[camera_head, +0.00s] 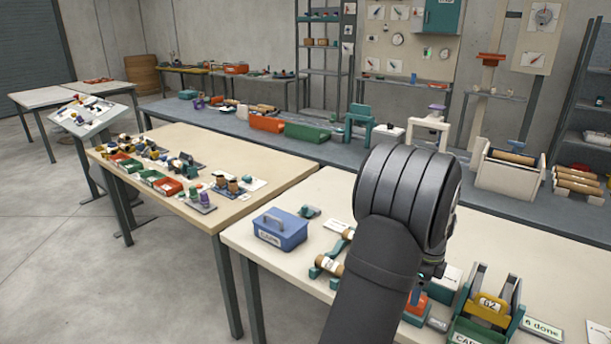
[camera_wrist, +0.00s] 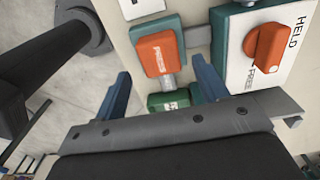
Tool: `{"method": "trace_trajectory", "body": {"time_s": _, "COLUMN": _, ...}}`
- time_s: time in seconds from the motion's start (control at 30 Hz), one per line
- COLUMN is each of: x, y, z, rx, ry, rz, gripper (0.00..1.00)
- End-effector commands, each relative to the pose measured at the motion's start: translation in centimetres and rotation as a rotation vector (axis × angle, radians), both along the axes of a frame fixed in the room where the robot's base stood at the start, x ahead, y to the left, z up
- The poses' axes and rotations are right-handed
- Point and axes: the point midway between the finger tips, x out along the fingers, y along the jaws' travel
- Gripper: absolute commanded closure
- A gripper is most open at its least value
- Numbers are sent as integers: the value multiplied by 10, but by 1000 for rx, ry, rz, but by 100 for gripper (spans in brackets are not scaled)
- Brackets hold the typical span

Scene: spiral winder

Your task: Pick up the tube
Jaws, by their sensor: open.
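I cannot tell which one is the task's tube. My gripper (camera_wrist: 160,70) is open, with two blue fingers spread apart and nothing visibly held.
A white panel marked HELD with an orange knob (camera_wrist: 270,47) is right of my fingers. A green holder (camera_head: 476,331) with a yellow tag is at the right. More brown rolls (camera_head: 578,184) rest on the back bench.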

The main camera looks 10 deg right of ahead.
Motion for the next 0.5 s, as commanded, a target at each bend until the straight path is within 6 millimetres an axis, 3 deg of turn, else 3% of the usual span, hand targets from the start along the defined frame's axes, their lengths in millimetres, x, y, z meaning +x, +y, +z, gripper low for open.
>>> {"method": "trace_trajectory", "body": {"time_s": 0.33, "x": 2, "y": 1, "z": 0, "rx": -4, "ry": 2, "rz": 26, "gripper": 39}}
{"method": "trace_trajectory", "body": {"time_s": 0.5, "x": 17, "y": 6, "z": 5, "rx": -35, "ry": 27, "rz": 275, "gripper": 39}}
